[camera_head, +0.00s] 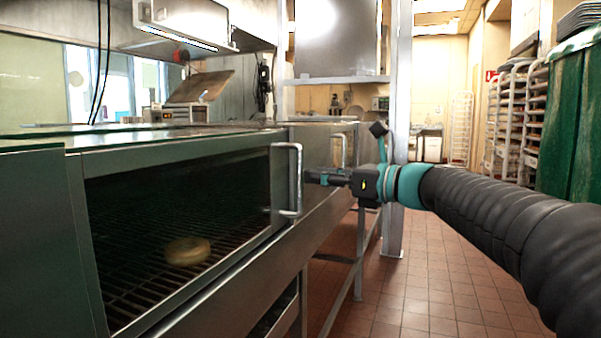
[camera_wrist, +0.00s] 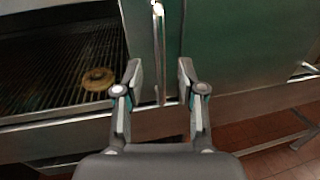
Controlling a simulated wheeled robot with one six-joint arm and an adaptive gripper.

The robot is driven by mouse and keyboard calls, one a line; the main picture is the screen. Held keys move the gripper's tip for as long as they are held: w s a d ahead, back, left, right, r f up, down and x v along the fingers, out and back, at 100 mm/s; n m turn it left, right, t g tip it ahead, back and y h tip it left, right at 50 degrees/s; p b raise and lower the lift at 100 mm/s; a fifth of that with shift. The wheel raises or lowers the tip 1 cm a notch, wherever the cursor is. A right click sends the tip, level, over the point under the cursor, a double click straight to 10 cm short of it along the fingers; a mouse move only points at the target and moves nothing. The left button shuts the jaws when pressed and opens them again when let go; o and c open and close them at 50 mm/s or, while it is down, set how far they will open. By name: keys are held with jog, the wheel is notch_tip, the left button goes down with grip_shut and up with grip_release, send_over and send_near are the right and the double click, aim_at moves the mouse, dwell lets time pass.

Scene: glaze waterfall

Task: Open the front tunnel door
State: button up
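The front tunnel door (camera_head: 150,198) is a dark, see-through panel in the side of a long steel machine. It looks closed, its face in line with the machine's side. Its upright metal handle (camera_head: 298,180) is at the panel's right edge and also shows in the wrist view (camera_wrist: 159,40). My gripper (camera_head: 312,178) reaches in from the right, close to the handle. In the wrist view my gripper (camera_wrist: 159,68) is open, with the handle showing between its two fingers. I cannot tell whether either finger touches it.
A ring doughnut (camera_head: 188,250) lies on the wire grate (camera_head: 135,280) behind the panel. A second handle (camera_head: 339,150) is farther along the machine. A steel post (camera_head: 392,235) stands beyond my gripper. The tiled floor (camera_head: 430,275) to the right is clear.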

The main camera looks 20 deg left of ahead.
aim_at(302, 173)
jog(key=shift+x, duration=2.7)
grip_shut()
